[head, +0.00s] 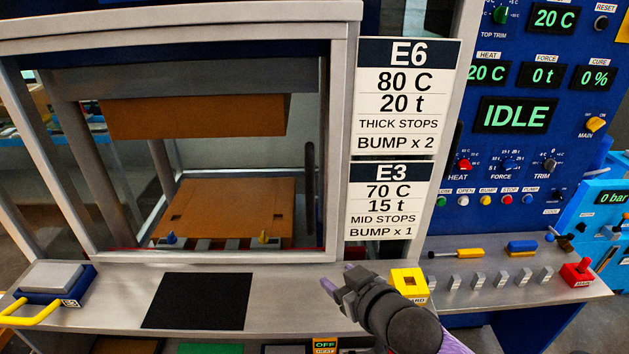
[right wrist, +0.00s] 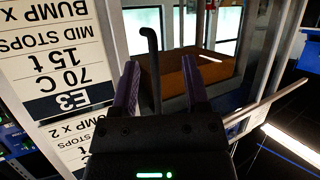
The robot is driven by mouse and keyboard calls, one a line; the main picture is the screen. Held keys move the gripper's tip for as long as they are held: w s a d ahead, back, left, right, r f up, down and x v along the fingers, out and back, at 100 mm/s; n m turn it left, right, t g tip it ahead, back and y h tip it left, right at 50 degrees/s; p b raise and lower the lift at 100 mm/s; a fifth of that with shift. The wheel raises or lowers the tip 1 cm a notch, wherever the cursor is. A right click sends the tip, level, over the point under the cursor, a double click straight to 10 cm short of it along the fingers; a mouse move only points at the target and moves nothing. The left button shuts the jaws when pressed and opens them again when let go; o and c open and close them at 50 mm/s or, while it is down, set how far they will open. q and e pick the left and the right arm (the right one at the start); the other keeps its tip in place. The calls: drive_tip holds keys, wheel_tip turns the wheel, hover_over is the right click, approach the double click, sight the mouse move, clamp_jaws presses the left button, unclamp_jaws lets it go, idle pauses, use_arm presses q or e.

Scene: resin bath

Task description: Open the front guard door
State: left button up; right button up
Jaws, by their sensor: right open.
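The front guard door (head: 335,150) is a grey frame around the press opening. It looks closed, though whether a clear pane fills it I cannot tell. Its dark upright handle (head: 309,190) stands at the right side of the opening. In the right wrist view the bent black handle (right wrist: 151,65) shows between my fingers, beyond their tips. My right gripper (head: 340,281) is open and empty, low in front of the sign panel, right of and below the handle. Its purple fingers also show in the right wrist view (right wrist: 160,82), apart from the handle. My left gripper is out of view.
Two recipe signs (head: 404,97) are right of the door. A yellow handle (head: 30,313) is at left. The control panel (head: 540,70) reads IDLE.

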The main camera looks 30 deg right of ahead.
sight(313, 192)
drive_tip(key=w+d+r+t+y, duration=0.25)
drive_tip(key=w+r+t, duration=0.25)
drive_tip(key=r, duration=0.4)
drive_tip(key=shift+n+h, duration=0.3)
drive_tip(key=shift+h, duration=0.15)
drive_tip(key=w, duration=0.9)
drive_tip(key=shift+d, duration=0.1)
clamp_jaws()
